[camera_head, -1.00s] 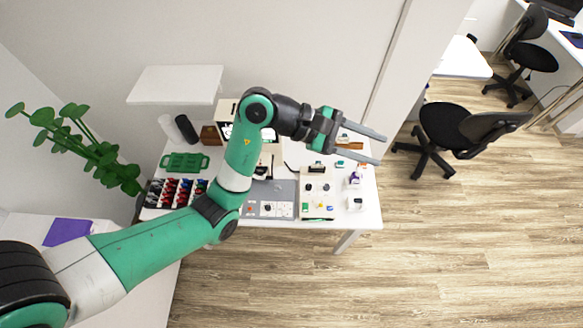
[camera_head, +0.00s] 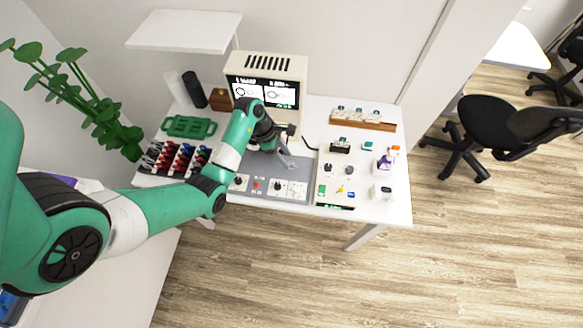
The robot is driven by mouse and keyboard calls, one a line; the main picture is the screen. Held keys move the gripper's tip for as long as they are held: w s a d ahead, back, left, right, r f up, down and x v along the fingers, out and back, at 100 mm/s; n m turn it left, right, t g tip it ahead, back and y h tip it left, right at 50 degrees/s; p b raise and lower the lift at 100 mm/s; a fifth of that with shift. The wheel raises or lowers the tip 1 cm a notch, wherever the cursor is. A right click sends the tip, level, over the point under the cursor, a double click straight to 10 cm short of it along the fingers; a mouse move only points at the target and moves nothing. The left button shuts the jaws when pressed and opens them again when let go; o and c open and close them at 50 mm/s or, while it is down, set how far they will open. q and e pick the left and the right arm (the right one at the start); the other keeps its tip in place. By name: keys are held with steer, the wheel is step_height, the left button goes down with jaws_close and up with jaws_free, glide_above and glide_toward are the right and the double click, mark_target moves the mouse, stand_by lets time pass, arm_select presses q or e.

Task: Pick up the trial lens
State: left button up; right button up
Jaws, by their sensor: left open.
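I cannot tell the trial lens for sure at this size. Small lens-like pieces stand in a wooden rack (camera_head: 381,126) at the back right of the white table (camera_head: 389,215). Small round dark pieces also lie on a grey mat (camera_head: 293,200) and a cream board (camera_head: 325,200). My left gripper (camera_head: 288,161) is open and empty, low over the back part of the grey mat, with its fingers pointing down and right. The arm hides part of the mat. My right gripper is not in view.
A cream machine with a screen (camera_head: 266,92) stands right behind my left gripper. A green tray (camera_head: 188,126) and a case of red, blue and black pieces (camera_head: 174,160) are to the left. A purple and white bottle (camera_head: 384,162) and small boxes stand right.

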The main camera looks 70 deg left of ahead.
mark_target(289, 162)
arm_select(q)
steer(key=shift+w+d+f, duration=0.1)
steer(key=shift+w+f, duration=0.1)
steer(key=shift+f, duration=0.3)
steer(key=b+x, duration=0.1)
steer(key=x, duration=0.1)
steer(key=b+x, duration=0.1)
steer(key=x, duration=0.2)
steer(key=shift+a+f+b, duration=0.15)
steer(key=shift+a+b, duration=0.05)
steer(key=shift+b, duration=0.1)
jaws_close()
